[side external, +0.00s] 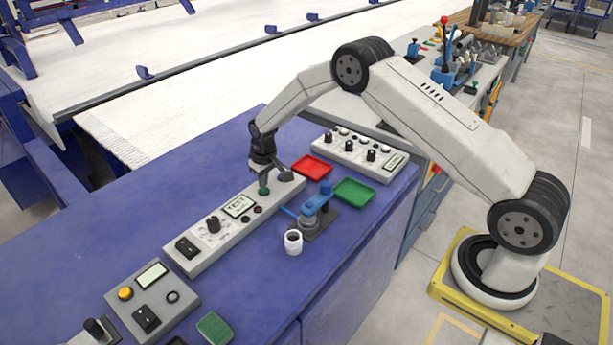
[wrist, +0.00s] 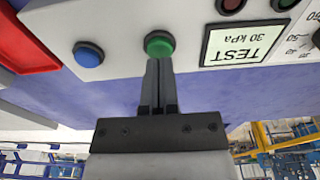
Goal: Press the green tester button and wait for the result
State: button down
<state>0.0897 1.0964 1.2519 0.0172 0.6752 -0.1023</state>
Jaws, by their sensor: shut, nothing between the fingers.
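The green tester button (wrist: 159,44) is a round cap on the light grey tester panel (wrist: 120,20), beside the display (wrist: 243,43), which reads "TEST 30 kPa". In the side view, the green button (side external: 264,191) shows just under my gripper (side external: 264,182), and the tester's display (side external: 239,206) is lit. My gripper is shut and empty. In the wrist view, its fingertips (wrist: 159,62) meet the lower edge of the green button and seem to touch it. I cannot tell how far the button is pushed in.
A blue button (wrist: 88,54) sits beside the green one. A red tray (side external: 312,167), a green tray (side external: 354,191), a blue clamp fixture (side external: 313,211) and a white pipe piece (side external: 293,242) stand close by. The blue tabletop (side external: 130,225) is clear at left.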

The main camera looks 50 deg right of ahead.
aim_at(264, 189)
jog(key=shift+r, duration=2.75)
jog(key=shift+r, duration=0.15)
jog(key=shift+s+a+r, duration=0.1)
jog(key=shift+s+r, duration=0.15)
jog(key=s+a+r, duration=0.1)
jog(key=s+r, duration=0.2)
jog(key=s, duration=0.6)
jog(key=s+a+r, duration=0.2)
jog(key=s, duration=0.8)
jog(key=s+a+r+t, duration=0.1)
jog(key=s+r, duration=0.2)
jog(key=s, duration=0.7)
jog(key=shift+a+r, duration=0.35)
jog(key=shift+a, duration=0.05)
